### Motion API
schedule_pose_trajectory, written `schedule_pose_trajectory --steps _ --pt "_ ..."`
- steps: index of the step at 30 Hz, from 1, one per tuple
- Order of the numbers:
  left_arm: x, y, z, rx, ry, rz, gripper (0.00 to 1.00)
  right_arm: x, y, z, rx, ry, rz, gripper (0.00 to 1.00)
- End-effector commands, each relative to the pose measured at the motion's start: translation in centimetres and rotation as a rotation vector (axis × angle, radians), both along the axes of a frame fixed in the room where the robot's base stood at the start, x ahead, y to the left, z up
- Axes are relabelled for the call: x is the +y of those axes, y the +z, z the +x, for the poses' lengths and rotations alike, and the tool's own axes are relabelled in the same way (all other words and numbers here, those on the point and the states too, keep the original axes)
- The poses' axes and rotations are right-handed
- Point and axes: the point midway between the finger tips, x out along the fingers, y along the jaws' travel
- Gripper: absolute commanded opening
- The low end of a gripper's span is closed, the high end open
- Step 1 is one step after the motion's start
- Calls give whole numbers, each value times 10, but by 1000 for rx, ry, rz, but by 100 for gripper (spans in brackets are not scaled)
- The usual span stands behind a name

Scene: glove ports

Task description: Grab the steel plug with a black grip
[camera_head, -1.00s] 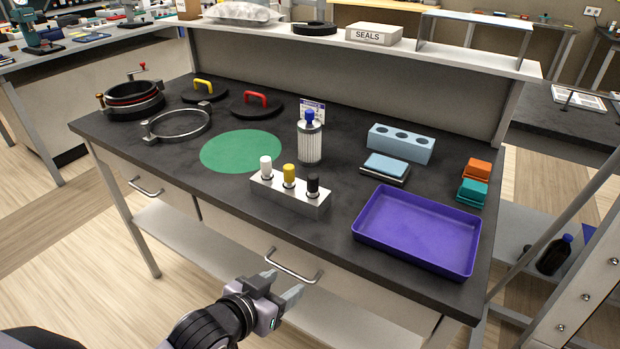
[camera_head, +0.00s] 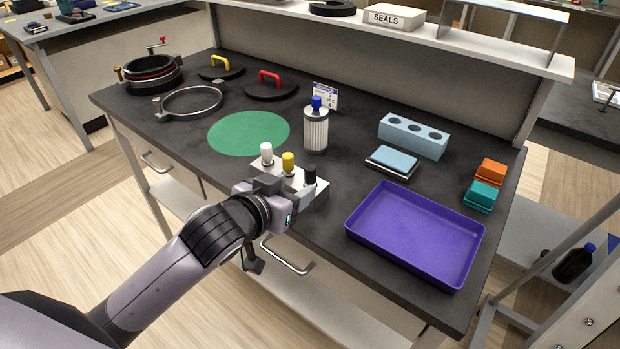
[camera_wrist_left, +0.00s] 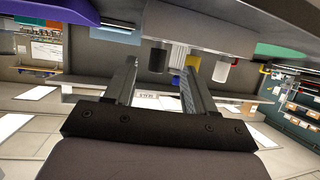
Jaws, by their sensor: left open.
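The steel plug with a black grip (camera_head: 310,175) stands upright at the right end of a light metal block (camera_head: 321,187), beside a yellow-gripped plug (camera_head: 288,161) and a white-gripped plug (camera_head: 266,152). My left gripper (camera_head: 287,190) is open at the front of the block and hides part of it. In the left wrist view, the picture is upside down; the black grip (camera_wrist_left: 157,60) shows between the spread fingers (camera_wrist_left: 160,78), beyond them. I see no contact between fingers and plug. The white plug (camera_wrist_left: 221,70) lies outside the fingers. My right gripper is not in view.
A purple tray (camera_head: 360,240) lies to the right of the block. A clear bottle with a blue cap (camera_head: 315,130) and a pale blue-topped pad (camera_head: 393,160) stand behind. A green disc (camera_head: 240,132) lies flat at left. The dark bench has free room between bottle and tray.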

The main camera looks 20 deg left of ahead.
Motion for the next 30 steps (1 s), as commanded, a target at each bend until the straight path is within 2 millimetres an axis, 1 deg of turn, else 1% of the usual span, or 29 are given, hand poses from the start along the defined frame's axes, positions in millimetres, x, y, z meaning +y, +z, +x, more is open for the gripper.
schedule_pose_trajectory --steps 5,9,12,16,23,24,26,27,28,29,30 --pt "-4 -3 16 -1 0 0 55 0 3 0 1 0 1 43" --pt "-8 -10 33 0 1 1 55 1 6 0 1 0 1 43" --pt "-10 -14 41 -1 0 0 55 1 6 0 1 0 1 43" --pt "-11 -17 47 0 -1 0 55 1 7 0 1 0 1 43" --pt "-11 -18 48 -1 -1 -1 55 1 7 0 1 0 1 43" --pt "-11 -18 48 -1 -1 -1 48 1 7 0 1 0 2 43" --pt "-11 -18 48 -1 -1 -1 29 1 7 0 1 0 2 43" --pt "-11 -18 48 -1 -1 -1 16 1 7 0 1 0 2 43" --pt "-11 -18 47 -1 -1 -1 6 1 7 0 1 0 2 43" --pt "-11 -18 47 -1 -1 -1 0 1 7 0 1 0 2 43" --pt "-11 -18 47 -1 -1 -1 0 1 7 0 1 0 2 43"
